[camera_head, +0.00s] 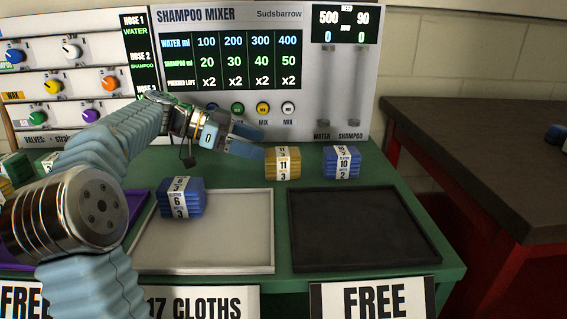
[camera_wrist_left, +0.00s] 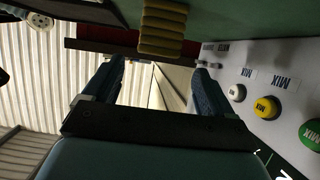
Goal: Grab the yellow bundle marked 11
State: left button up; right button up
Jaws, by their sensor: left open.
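The yellow bundle marked 11 (camera_head: 270,164) stands on the green bench top behind the gap between the grey and black trays, with a white band reading 11 and 3. It also shows at the top of the left wrist view (camera_wrist_left: 162,30), ahead of the fingers. My left gripper (camera_head: 263,144) is open and empty, with its fingertips just left of the bundle and near its upper part. Both fingers show in the left wrist view (camera_wrist_left: 160,66), with nothing between them. My right gripper is not in view.
A blue bundle marked 10 (camera_head: 328,163) stands just right of the yellow one. A blue bundle marked 6 (camera_head: 190,205) sits at the grey tray's (camera_head: 237,262) back left. The black tray (camera_head: 365,255) is empty. The shampoo mixer panel (camera_head: 345,85) rises behind.

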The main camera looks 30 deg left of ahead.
aim_at(278, 152)
pick_arm(q)
jog(key=p+x, duration=0.1)
jog(key=x, duration=0.4)
jog(key=shift+d+f, duration=0.2)
jog(key=shift+d, duration=0.2)
jog(key=c, duration=1.1)
